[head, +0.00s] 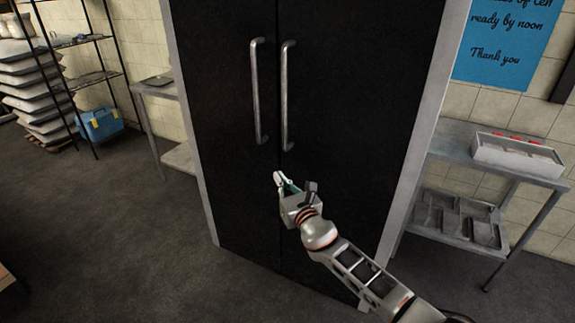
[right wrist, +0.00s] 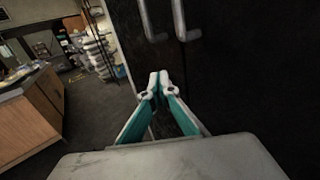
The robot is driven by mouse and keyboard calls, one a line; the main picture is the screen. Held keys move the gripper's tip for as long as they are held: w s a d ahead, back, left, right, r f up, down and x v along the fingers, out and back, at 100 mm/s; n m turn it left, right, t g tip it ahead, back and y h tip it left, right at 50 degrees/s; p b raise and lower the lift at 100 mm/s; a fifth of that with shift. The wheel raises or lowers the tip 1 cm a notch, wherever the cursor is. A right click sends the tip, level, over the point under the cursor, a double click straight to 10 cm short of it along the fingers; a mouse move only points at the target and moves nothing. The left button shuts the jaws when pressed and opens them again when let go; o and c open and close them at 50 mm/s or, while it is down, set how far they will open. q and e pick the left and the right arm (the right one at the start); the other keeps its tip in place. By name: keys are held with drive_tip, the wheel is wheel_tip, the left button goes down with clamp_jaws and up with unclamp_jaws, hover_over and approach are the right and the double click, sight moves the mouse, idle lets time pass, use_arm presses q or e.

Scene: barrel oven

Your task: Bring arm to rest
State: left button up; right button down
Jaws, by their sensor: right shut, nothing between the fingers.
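My right gripper (head: 279,179) is in front of the black double doors (head: 225,95), below the two door handles. It also shows in the right wrist view (right wrist: 158,82), with its white-tipped teal fingers together and nothing between them. It is apart from the left handle (head: 257,92) and the right handle (head: 287,97). Both doors are shut. My right arm comes in from the lower right. My left gripper is in neither view.
A metal side table (head: 543,184) with trays stands right of the doors. A shelf rack (head: 95,77), stacked sacks (head: 35,92) and a blue toolbox (head: 99,124) are at the left. A wooden counter (right wrist: 30,115) shows in the wrist view. The dark floor (head: 110,240) at left is clear.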

drive_tip(key=s+d+f+m+g+h, duration=0.1)
drive_tip(key=s+d+f+m+h, duration=0.1)
drive_tip(key=s+d+f+m, duration=0.6)
drive_tip(key=s+d+f+m+g+h, duration=0.15)
drive_tip(key=s+d+f+m, duration=0.25)
drive_tip(key=s+f+m, duration=0.65)
drive_tip(key=s+d+f+m+g+h, duration=0.1)
drive_tip(key=s+d+f+m, duration=0.1)
drive_tip(key=s+d+m, duration=0.6)
drive_tip(key=s+d+f+m+g+h, duration=0.1)
drive_tip(key=s+d+f+m, duration=0.2)
drive_tip(key=s+d+m, duration=0.5)
drive_tip(key=s+m, duration=0.2)
drive_tip(key=s, duration=0.4)
drive_tip(key=shift+m+p, duration=0.3)
drive_tip(key=shift+m, duration=0.05)
